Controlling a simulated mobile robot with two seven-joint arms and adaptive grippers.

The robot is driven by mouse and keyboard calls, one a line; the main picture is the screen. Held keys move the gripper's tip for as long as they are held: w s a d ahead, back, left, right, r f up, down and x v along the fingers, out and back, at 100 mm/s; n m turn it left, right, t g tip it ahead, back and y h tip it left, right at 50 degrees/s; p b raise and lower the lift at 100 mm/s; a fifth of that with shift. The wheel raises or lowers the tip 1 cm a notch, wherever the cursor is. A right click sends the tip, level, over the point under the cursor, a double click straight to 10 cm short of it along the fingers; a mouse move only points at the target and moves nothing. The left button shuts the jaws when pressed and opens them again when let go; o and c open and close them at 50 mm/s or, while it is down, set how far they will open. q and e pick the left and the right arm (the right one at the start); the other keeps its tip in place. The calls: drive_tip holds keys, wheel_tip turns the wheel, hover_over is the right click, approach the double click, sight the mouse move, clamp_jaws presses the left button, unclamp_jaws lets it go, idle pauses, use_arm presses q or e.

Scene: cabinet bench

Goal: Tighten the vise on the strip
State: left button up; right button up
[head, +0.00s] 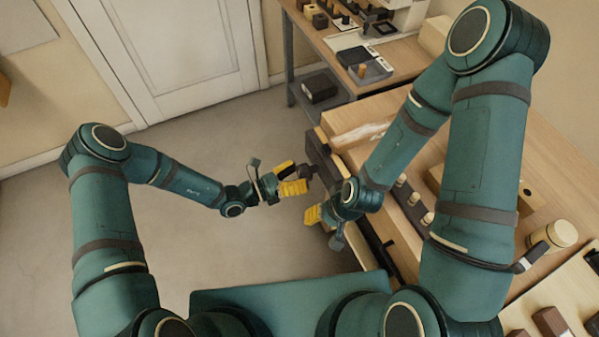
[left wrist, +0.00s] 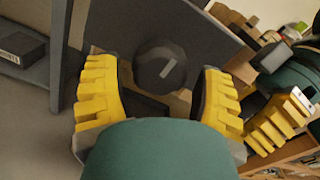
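The vise (head: 323,162) is a dark block on the near edge of the wooden bench. Its dark round knob (head: 305,172) points toward my left gripper (head: 291,178). In the left wrist view the knob (left wrist: 160,66) shows a pale line on its face. It sits just ahead of and between the spread yellow fingers of my left gripper (left wrist: 161,98), which is open; I cannot tell whether they touch it. A pale streaked piece (head: 360,134), possibly the strip, lies behind the vise. My right gripper (head: 322,216) is close by, beside the bench edge; its finger gap is unclear.
The bench (head: 400,235) carries several small dark and pale pieces and a cream cylinder (head: 560,234). A second table (head: 405,55) stands at the back, with a dark box (head: 319,88) on its lower shelf. The floor left of the bench is clear.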

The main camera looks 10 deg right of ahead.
use_arm(q)
drive_tip(key=c, duration=0.6)
drive_tip(key=shift+m+p, duration=0.45)
drive_tip(key=shift+m, duration=1.55)
drive_tip(key=shift+m+p, duration=0.35)
drive_tip(key=shift+m, duration=0.55)
drive_tip(key=shift+d+m, duration=0.1)
drive_tip(key=shift+m, duration=1)
drive_tip(key=shift+p, duration=0.3)
